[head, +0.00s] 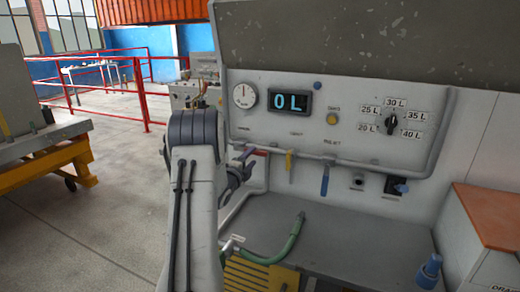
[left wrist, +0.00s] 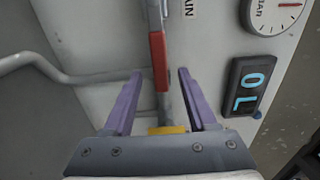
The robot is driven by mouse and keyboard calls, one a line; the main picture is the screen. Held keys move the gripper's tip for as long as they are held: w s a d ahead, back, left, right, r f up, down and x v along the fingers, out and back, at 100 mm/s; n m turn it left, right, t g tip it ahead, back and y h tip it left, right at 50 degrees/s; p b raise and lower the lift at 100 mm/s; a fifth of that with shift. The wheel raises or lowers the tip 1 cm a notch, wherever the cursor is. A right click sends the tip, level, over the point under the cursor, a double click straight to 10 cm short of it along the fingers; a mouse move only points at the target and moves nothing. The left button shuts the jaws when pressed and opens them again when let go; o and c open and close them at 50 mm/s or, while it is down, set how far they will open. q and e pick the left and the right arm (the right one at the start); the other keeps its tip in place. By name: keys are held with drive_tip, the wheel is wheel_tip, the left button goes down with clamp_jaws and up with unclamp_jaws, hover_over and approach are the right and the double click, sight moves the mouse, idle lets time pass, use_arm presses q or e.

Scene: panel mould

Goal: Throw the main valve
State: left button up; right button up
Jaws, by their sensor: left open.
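The main valve shows as a red-handled lever (head: 260,152) on the pipe under the panel's gauge in the head view. In the left wrist view the red handle (left wrist: 158,60) lies between the two purple fingers, near their tips, beside a partly cut-off label. My left gripper (head: 243,166) is open at the lever, with a gap on both sides of the handle. Its arm hides part of the panel's left side. My right gripper is not in view.
A yellow lever (head: 289,160) and a blue lever (head: 325,180) hang right of the red one. The display (head: 290,101) reads 0 L beside a round gauge (head: 243,96). A volume knob (head: 392,122) sits farther right. A green hose (head: 285,245) lies below.

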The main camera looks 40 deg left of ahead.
use_arm(q)
drive_tip(key=p+x, duration=0.2)
drive_tip(key=x, duration=0.6)
drive_tip(key=shift+d, duration=0.1)
clamp_jaws()
idle(1.2)
